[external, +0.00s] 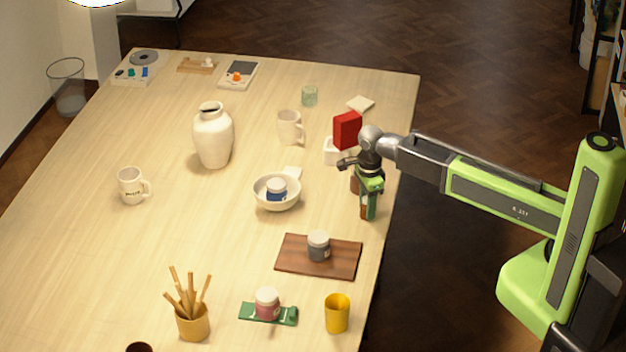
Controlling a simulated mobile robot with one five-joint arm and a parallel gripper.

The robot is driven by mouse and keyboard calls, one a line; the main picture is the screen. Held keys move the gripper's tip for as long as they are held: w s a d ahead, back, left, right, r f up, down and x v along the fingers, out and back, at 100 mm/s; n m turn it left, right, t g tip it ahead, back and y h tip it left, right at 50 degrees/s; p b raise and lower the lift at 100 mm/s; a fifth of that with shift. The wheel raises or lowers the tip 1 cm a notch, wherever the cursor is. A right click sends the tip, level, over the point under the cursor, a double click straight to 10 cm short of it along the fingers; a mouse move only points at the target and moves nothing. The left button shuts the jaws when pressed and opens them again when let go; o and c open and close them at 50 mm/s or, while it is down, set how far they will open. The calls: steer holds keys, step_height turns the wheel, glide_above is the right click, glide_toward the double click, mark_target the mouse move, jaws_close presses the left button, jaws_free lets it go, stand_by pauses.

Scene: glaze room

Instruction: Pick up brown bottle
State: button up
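My gripper (367,200) points down near the right edge of the table, its wrist dark and its fingers partly green. A small brown shape (355,184), perhaps the brown bottle, shows just left of the gripper and is mostly hidden by it. More brown shows low down beside the green finger. I cannot tell whether the fingers are around it or only in front of it, or whether they touch it. Whether the gripper is open or shut is not clear.
A red block (347,130) and a white container (333,152) are close behind my wrist. A bowl with a blue-labelled jar (276,190) lies left, and a brown board (290,262) with a grey jar (318,246) is nearer. A yellow cup (337,313) stands near the front right.

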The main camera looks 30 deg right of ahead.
jaws_close()
steer(key=shift+r+p, duration=0.65)
step_height(320, 180, up, 4)
steer(key=p, duration=0.4)
steer(key=s+d+r+p, duration=0.2)
steer(key=d+r+p, duration=0.3)
steer(key=d, duration=0.6)
steer(key=shift+d+r+p, duration=0.25)
steer(key=shift+r+p, duration=0.1)
steer(key=shift+p, duration=0.05)
